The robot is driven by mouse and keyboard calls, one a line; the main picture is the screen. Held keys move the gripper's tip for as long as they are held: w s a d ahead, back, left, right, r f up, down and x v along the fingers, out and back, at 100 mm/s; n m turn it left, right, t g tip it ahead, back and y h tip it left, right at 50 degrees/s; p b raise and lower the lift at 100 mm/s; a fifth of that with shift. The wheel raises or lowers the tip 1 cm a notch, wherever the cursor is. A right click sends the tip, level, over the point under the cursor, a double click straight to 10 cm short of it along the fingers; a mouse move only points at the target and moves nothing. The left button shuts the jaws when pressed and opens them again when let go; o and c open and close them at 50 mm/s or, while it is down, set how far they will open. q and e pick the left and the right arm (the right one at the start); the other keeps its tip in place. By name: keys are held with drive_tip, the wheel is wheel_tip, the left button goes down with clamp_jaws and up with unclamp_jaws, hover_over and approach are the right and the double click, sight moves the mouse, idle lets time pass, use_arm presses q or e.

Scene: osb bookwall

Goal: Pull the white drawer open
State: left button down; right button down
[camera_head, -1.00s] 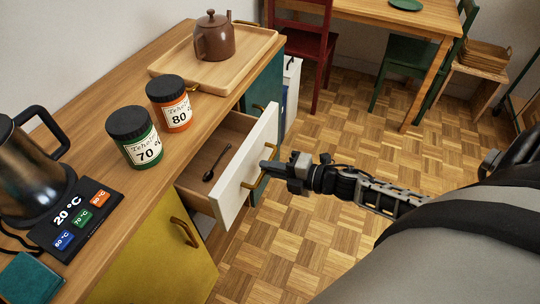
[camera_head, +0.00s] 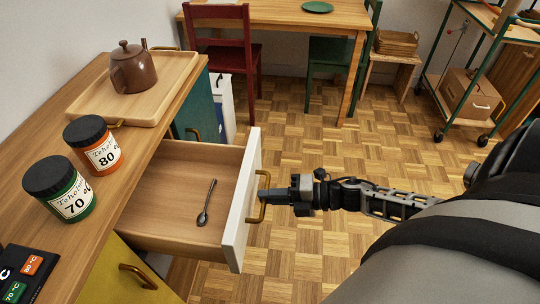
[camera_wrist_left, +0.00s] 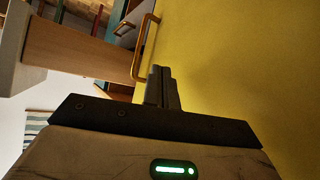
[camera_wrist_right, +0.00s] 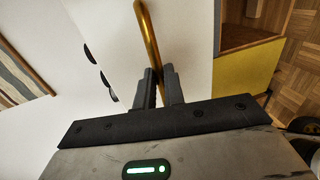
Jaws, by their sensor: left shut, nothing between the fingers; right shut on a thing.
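The white drawer (camera_head: 240,210) stands pulled out from the wooden counter, and its inside shows. A dark spoon (camera_head: 206,202) lies in it. The brass handle (camera_head: 262,196) is on the drawer's white front. My right gripper (camera_head: 268,195) is shut on this handle from the front; the handle also shows between its fingers in the right wrist view (camera_wrist_right: 149,45). My left gripper (camera_wrist_left: 162,72) shows only in the left wrist view. It is shut and empty, in front of a yellow cabinet door (camera_wrist_left: 240,60), with a brass handle (camera_wrist_left: 143,45) close by.
A red chair (camera_head: 225,45) and a table (camera_head: 280,14) stand behind. The parquet floor (camera_head: 340,150) right of the drawer is clear.

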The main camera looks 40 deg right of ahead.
drive_tip(key=c, duration=1.5)
unclamp_jaws()
drive_tip(key=v, duration=1.6)
